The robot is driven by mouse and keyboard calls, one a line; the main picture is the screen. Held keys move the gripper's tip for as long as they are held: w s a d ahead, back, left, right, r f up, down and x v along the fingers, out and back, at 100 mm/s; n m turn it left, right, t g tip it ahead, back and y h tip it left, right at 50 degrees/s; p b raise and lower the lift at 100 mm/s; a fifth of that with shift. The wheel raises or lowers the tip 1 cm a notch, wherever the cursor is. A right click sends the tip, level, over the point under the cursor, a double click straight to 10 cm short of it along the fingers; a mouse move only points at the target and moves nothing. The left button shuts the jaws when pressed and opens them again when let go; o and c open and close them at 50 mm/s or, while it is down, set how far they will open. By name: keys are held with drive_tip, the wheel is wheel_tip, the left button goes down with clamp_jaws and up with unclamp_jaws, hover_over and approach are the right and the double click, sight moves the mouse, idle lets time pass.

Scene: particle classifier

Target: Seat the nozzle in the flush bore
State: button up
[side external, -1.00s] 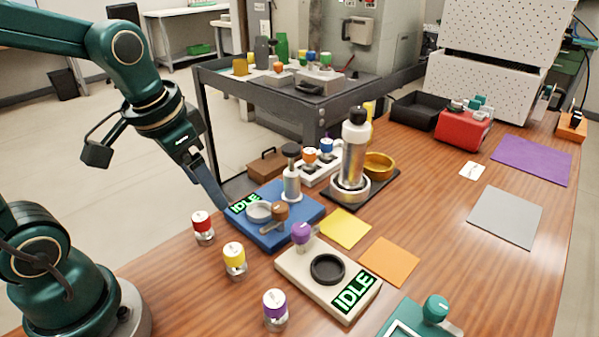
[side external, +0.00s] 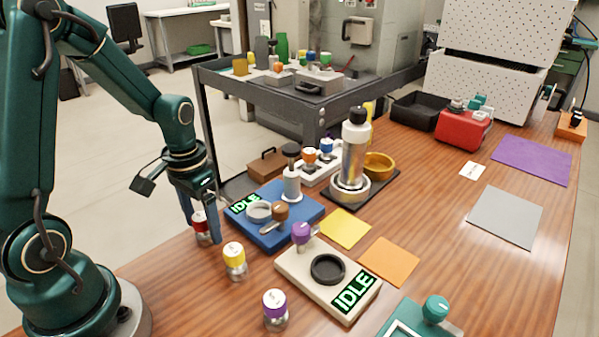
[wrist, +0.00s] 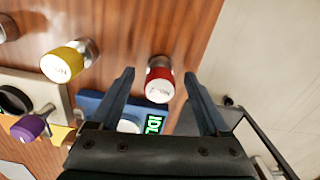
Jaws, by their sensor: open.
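Three capped pieces with silver lower parts stand on the wooden table, red (side external: 199,222), yellow (side external: 235,262) and purple (side external: 275,308). I cannot surely read which is the nozzle; lettering on the red cap (wrist: 159,88) is partly legible in the wrist view. My gripper (side external: 201,238) is open, pointing down, its fingers on either side of the red-capped piece. In the wrist view my gripper (wrist: 159,73) has that piece between its fingertips, with gaps on both sides. A blue station (side external: 287,231) has a pale ring; a cream station (side external: 310,284) has a black ring. Which holds the flush bore is unclear.
Both stations show green IDLE displays and carry knobs, the cream one purple (side external: 301,232). A tall silver cylinder (side external: 354,150) stands behind them. Yellow (side external: 345,229) and orange (side external: 389,261) mats lie to the right. A dark cart (side external: 320,95) stands beyond the table.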

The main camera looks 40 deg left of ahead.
drive_tip(key=shift+f, duration=0.15)
clamp_jaws()
